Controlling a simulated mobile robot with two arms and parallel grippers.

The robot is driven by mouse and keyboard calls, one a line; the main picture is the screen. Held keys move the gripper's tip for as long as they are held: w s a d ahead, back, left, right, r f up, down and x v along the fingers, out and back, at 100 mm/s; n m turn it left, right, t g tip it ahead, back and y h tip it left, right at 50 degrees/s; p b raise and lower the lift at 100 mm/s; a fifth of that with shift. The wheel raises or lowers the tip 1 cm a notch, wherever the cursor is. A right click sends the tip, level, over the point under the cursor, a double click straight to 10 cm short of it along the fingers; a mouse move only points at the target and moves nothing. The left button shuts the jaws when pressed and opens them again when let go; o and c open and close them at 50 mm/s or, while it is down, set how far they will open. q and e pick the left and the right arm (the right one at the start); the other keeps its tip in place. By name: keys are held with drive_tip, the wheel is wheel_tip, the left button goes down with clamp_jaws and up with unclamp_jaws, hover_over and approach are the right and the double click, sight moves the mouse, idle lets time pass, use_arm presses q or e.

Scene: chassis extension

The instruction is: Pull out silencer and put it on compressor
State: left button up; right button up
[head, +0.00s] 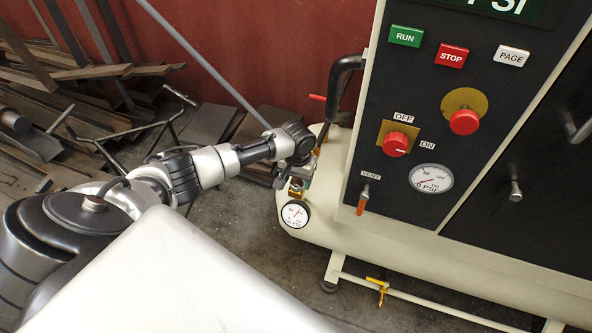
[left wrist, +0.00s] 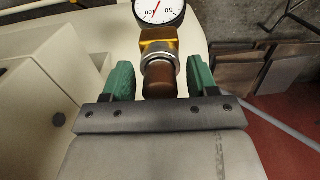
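The compressor (head: 340,228) is a cream tank and cabinet with a black control panel, on the right in the head view. The silencer (left wrist: 160,79) looks like a short brown-bronze cylinder with a metal collar, fitted to a brass block (left wrist: 158,42) beside a round gauge. My left gripper (left wrist: 160,82) has green fingers, one on each side of the silencer, with a visible gap at both sides. In the head view my left gripper (head: 298,181) is at the tank's left end, just above the gauge (head: 295,213), and its fingers are hard to make out. My right gripper is not in view.
A black bent pipe (head: 343,82) rises from the tank near my left wrist. A yellow-handled valve (head: 378,286) is low in front. Metal scrap (head: 85,110) lies on the floor at left.

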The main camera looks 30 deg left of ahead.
use_arm(q)
drive_tip(key=c, duration=0.7)
drive_tip(key=o, duration=1.3)
drive_tip(key=shift+c, duration=0.2)
wheel_tip(320, 180, up, 11)
drive_tip(key=shift+f+p, duration=0.1)
drive_tip(key=shift+p, duration=0.4)
